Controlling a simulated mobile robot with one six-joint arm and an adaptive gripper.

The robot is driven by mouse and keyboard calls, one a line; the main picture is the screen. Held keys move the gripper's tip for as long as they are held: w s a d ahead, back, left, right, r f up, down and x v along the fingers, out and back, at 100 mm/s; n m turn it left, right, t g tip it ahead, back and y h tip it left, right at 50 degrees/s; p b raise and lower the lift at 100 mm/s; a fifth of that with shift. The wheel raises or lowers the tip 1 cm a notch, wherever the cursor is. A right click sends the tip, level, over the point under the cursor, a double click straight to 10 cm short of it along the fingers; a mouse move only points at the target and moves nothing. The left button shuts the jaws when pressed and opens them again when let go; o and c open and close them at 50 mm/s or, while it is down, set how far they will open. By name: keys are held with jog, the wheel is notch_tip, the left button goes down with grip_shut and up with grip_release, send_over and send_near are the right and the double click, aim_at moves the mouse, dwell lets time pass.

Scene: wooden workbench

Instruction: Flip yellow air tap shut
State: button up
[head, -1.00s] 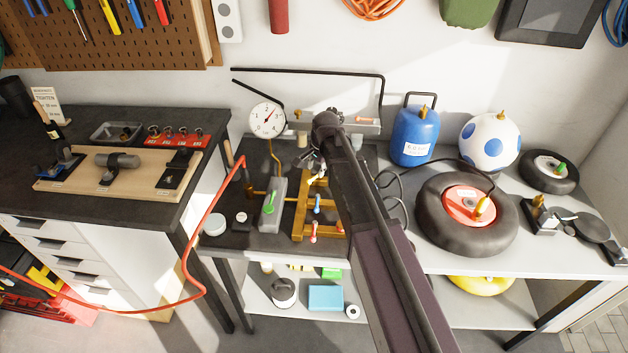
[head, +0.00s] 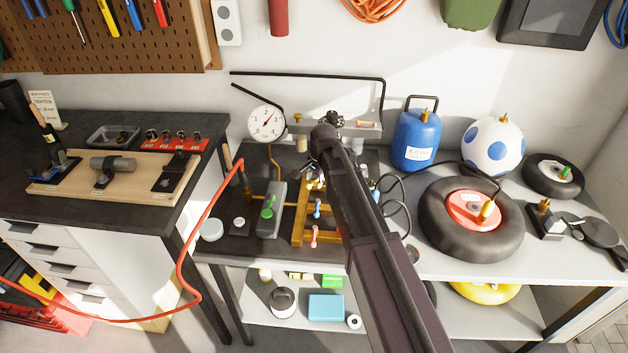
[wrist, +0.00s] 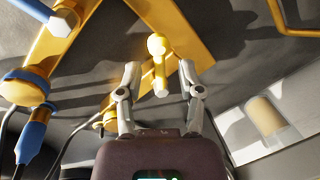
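The yellow air tap (wrist: 158,62) shows in the wrist view as a rounded yellow lever on the brass manifold (wrist: 90,45). My gripper (wrist: 158,72) is open, with one finger on each side of the lever. I see gaps on both sides, so neither finger clearly touches it. In the head view my gripper (head: 314,172) is over the back of the brass manifold (head: 299,225), and my arm hides much of that area, including most of the yellow tap.
A green lever (head: 268,207) sits on a grey block to the left. A pressure gauge (head: 266,123) stands behind. Black hoses run right toward a tyre (head: 440,230).

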grip_shut()
jog(key=shift+d+n, duration=0.1)
jog(key=shift+n, duration=0.2)
jog(key=n, duration=0.1)
jog(key=d+n, duration=0.1)
jog(key=shift+s+n+g, duration=0.25)
jog(key=shift+n+g, duration=0.05)
jog(key=shift+n, duration=0.1)
jog(key=shift+d+n+g+y, duration=0.2)
jog(key=shift+d+n, duration=0.1)
jog(key=shift+n, duration=0.8)
jog(key=shift+d+n+g+y, duration=0.1)
jog(key=shift+d+n+g, duration=0.15)
jog(key=shift+n, duration=0.85)
jog(key=shift+s, duration=0.1)
jog(key=shift+o, duration=0.6)
grip_release()
